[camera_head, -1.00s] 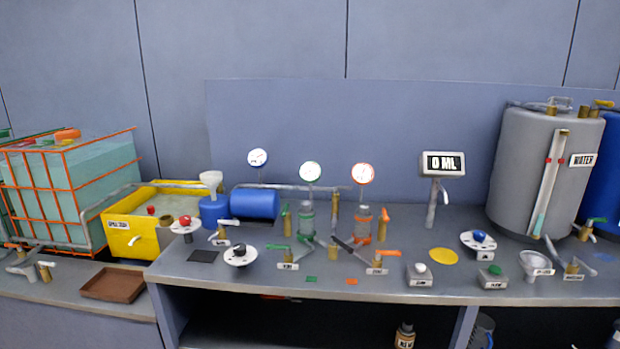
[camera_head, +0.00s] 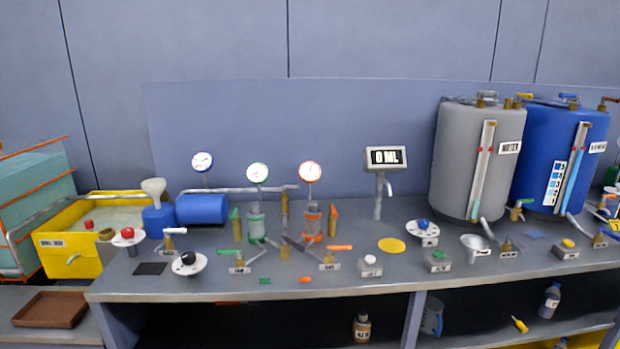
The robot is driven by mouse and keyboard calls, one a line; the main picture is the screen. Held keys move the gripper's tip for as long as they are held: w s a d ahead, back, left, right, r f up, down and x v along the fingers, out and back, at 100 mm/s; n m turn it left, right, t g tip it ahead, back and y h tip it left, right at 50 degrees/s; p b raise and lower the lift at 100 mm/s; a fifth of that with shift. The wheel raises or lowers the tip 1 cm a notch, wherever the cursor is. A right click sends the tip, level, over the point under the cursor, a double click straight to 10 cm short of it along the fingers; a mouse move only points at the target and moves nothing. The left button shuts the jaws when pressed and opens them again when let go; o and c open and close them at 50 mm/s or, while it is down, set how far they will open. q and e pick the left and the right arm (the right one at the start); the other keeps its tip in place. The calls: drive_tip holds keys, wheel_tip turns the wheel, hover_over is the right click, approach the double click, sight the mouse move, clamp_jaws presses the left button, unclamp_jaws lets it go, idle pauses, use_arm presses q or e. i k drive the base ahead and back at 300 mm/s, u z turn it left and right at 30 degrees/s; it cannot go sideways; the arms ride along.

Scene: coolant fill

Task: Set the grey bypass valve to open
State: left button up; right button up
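A dark grey lever (camera_head: 294,243) lies slanted on the bench between the green-handled valve (camera_head: 238,253) and the orange-handled valve (camera_head: 337,248). It may be the grey bypass valve, but no label on it is readable. A light grey or white handle (camera_head: 174,231) sits on a brass valve further left, in front of the blue cylinder. Its label is too small to read. Neither of my grippers is in view.
A grey bench (camera_head: 230,287) carries several gauges, a display (camera_head: 386,158) reading 0 ML, a grey tank (camera_head: 470,160) and a blue tank (camera_head: 540,150). A yellow bin (camera_head: 75,262) and a brown tray (camera_head: 48,309) stand left. Bottles sit on the shelf below.

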sight(284, 188)
drive_tip(key=z, duration=0.1)
drive_tip(key=i, duration=1.4)
drive_tip(key=z, duration=0.55)
